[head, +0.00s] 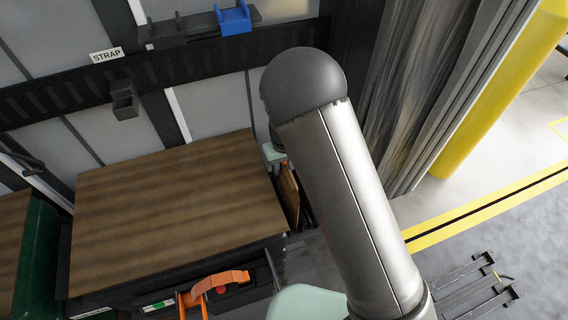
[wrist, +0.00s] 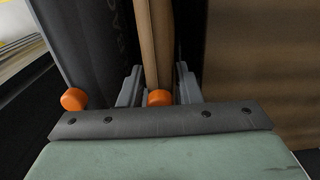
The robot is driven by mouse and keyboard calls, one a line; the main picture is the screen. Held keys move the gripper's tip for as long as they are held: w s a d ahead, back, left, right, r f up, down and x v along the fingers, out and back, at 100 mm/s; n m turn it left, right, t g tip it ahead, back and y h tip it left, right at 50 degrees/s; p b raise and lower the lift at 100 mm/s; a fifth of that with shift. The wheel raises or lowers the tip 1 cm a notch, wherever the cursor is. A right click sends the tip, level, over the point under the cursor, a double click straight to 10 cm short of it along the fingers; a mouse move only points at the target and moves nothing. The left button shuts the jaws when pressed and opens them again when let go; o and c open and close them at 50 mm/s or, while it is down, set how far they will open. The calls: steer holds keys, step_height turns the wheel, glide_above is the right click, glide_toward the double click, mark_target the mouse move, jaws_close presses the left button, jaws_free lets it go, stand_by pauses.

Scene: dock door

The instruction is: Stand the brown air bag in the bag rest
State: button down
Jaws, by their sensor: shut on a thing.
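The brown air bag (wrist: 153,40) stands as a thin upright panel between my gripper's fingers (wrist: 158,86) in the wrist view, with an orange cap (wrist: 160,97) at its near edge. My gripper is shut on it. In the head view the brown air bag (head: 289,193) shows beside the right end of the wood-topped crate, and my arm hides the fingers. A low metal rack (head: 480,290) on the floor at the lower right may be the bag rest; I cannot tell for sure.
A dark bag (wrist: 88,50) with an orange cap stands left of the brown one. The wood-topped crate (head: 170,205) is close on the other side. A yellow post (head: 500,90) and floor line bound clearer floor at right.

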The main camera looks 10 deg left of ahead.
steer(key=shift+f+b, duration=0.45)
steer(key=shift+f, duration=0.1)
stand_by(0.4)
steer(key=c, duration=1)
jaws_free()
steer(key=shift+o, duration=0.2)
step_height(320, 180, up, 18)
steer(key=f, duration=0.1)
steer(key=s+d+r+m, duration=0.2)
steer(key=s+d+r, duration=0.1)
steer(key=d, duration=0.5)
steer(key=s+d+r+m, duration=0.1)
steer(key=s+d+r, duration=0.2)
steer(key=d, duration=0.5)
steer(key=s+d+m, duration=0.3)
steer(key=s+d, duration=0.8)
steer(key=s, duration=0.3)
